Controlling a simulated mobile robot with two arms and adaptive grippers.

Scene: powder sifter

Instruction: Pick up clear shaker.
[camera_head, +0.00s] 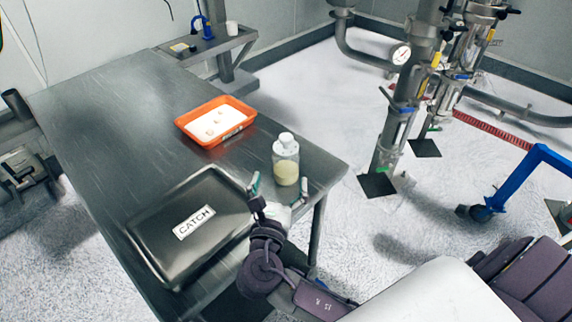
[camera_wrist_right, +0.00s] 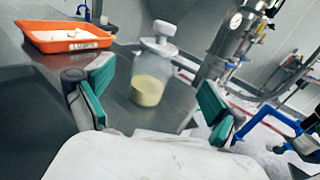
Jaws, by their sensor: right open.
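The clear shaker (camera_head: 286,162) stands upright on the steel table near its right edge. It has a white cap and pale yellow powder in its lower part. My right gripper (camera_head: 291,188) is open in front of the shaker, its green-padded fingers spread. In the right wrist view, the shaker (camera_wrist_right: 152,72) shows beyond and between the two fingers (camera_wrist_right: 155,96), apart from them. My left gripper does not show in either view.
A dark tray labelled CATCH (camera_head: 160,248) lies on the table (camera_head: 125,120), left of my right gripper. An orange tray (camera_head: 187,132) with white contents sits behind the shaker. Pipework (camera_head: 405,110) and a blue frame (camera_head: 520,180) stand on the floor to the right.

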